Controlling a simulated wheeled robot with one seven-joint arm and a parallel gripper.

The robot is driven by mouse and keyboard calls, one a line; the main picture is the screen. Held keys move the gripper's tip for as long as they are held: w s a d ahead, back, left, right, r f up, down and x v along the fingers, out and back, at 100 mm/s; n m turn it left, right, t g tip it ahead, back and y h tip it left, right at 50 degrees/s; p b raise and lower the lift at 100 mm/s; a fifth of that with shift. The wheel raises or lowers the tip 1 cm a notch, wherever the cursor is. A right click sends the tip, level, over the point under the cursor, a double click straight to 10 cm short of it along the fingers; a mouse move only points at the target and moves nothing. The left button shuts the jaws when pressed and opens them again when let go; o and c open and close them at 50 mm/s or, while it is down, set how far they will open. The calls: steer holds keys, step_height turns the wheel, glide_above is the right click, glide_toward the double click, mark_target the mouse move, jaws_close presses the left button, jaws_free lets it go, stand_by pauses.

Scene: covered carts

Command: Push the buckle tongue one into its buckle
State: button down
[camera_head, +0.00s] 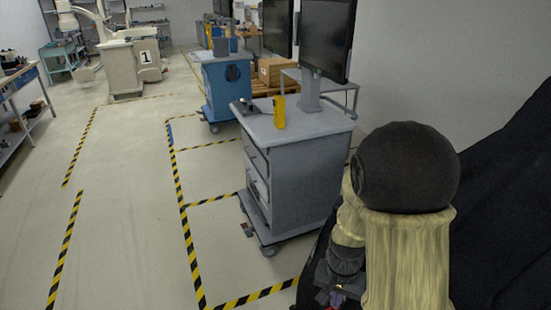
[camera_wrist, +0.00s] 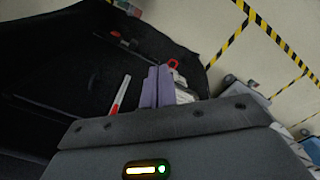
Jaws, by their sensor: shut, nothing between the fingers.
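My gripper (camera_wrist: 159,72) shows in the wrist view as two purple fingers side by side, shut and empty. They are over or against a black covered surface (camera_wrist: 70,60); whether they touch it I cannot tell. A slim red-and-white piece (camera_wrist: 120,95) lies left of the fingers. A red loop-shaped piece (camera_wrist: 173,64) shows just beyond the fingertips, with a pale piece (camera_wrist: 181,83) to their right. I cannot tell which of these, if any, is buckle tongue one or its buckle. In the head view, my arm hides most of the gripper area.
The black cover also fills the right side of the head view (camera_head: 500,190). A grey cart (camera_head: 300,175) with a monitor and yellow object (camera_head: 279,112) stands near my arm. A blue cart (camera_head: 228,85) stands behind it. The floor with striped tape is open at left.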

steer(key=s+r+n+t+p, duration=0.1)
steer(key=s+r+n, duration=0.3)
steer(key=r, duration=0.6)
steer(key=shift+d+r+n+t+p, duration=0.25)
steer(key=shift+n+t, duration=0.25)
steer(key=shift+t, duration=0.4)
